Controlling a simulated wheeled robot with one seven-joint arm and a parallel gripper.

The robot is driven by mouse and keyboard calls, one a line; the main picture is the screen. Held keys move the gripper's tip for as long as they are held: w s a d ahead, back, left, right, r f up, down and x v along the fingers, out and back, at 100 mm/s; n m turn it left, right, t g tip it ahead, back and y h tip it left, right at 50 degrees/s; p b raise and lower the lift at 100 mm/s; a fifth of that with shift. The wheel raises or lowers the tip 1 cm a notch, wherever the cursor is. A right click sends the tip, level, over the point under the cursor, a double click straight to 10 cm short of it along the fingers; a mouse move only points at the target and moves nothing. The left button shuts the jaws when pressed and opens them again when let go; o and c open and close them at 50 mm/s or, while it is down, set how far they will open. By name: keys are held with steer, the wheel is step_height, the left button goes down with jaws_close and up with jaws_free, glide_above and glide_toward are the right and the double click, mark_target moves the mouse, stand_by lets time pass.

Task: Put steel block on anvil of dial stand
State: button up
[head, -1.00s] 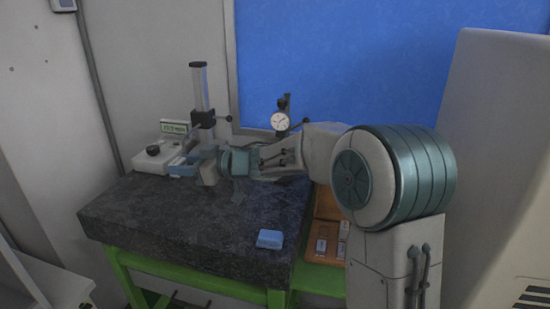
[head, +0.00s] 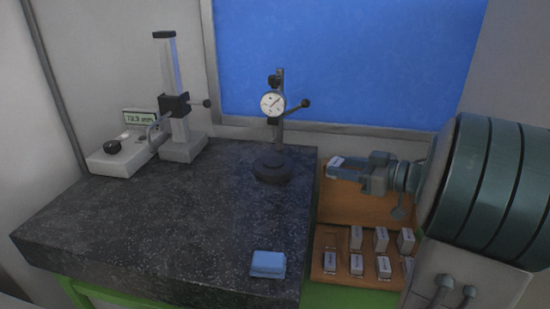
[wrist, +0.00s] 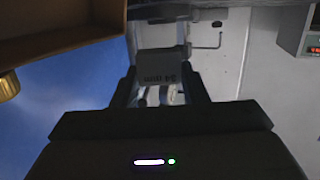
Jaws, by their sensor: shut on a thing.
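My gripper (head: 350,167) is at the right, above the upper wooden board. It is shut on a small grey steel block (head: 336,161). In the wrist view the steel block (wrist: 158,70) sits between the fingertips, with lettering that looks like "34 mm". The dial stand (head: 279,130) stands at the back right of the dark granite plate, left of my gripper and apart from it. It has a round white dial (head: 272,104) on a post. Its dark round base with the anvil (head: 272,168) looks bare.
A height gauge (head: 180,120) and a white box with a display (head: 120,155) stand at the back left. A wooden tray (head: 320,268) holds several small blocks. The plate's middle is clear.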

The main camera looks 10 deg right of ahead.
steer(key=p, duration=0.2)
glide_toward(278, 163)
steer(key=w+a+r, duration=0.2)
steer(key=w, duration=0.1)
steer(key=w+a+r, duration=0.1)
steer(key=shift+w+a, duration=0.2)
steer(key=shift+a, duration=0.15)
steer(key=x, duration=0.4)
steer(key=shift+w+a+f, duration=0.15)
steer(key=shift+f, duration=0.3)
steer(key=shift+f, duration=0.15)
steer(key=o, duration=1.3)
